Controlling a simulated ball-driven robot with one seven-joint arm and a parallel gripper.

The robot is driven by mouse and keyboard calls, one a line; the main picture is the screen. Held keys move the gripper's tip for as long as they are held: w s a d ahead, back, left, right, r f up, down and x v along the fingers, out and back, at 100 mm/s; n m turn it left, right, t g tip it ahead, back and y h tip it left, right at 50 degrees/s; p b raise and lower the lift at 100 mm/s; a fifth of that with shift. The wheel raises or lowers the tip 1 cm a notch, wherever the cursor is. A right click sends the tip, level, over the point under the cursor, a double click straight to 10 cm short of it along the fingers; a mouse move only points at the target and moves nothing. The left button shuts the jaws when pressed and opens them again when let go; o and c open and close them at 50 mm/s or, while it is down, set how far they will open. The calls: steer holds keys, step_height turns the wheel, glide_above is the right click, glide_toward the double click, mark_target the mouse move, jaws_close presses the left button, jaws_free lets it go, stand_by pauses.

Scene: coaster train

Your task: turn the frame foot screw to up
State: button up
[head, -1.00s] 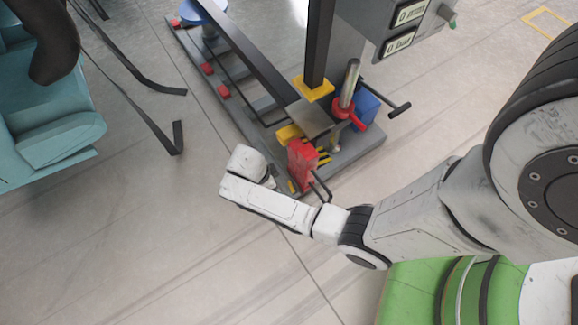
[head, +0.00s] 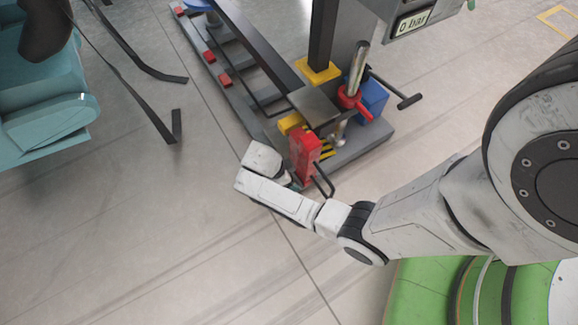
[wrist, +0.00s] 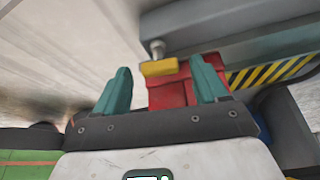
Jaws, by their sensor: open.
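In the wrist view a small silver screw (wrist: 157,47) with a yellow bar (wrist: 160,67) across its end sits at the grey frame's edge; it looks like the frame foot screw, but I cannot be sure. My gripper (wrist: 159,88) is open, its two teal fingers apart, with the yellow bar just beyond the tips. A red block (wrist: 172,94) shows between and behind the fingers. In the head view the red block (head: 304,155) stands at the frame's near end, beside my wrist. The fingers are mostly hidden there, and I cannot make out the screw.
The grey frame (head: 360,150) carries a chrome post with a red collar (head: 350,98), a blue block (head: 373,97) and a black-handled bar (head: 408,102). A gauge panel (head: 412,22) hangs above. Teal seats (head: 50,125) with dark straps stand left. Floor in front is clear.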

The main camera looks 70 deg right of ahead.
steer(key=shift+f, duration=0.15)
steer(key=shift+s, duration=0.1)
steer(key=c, duration=1.1)
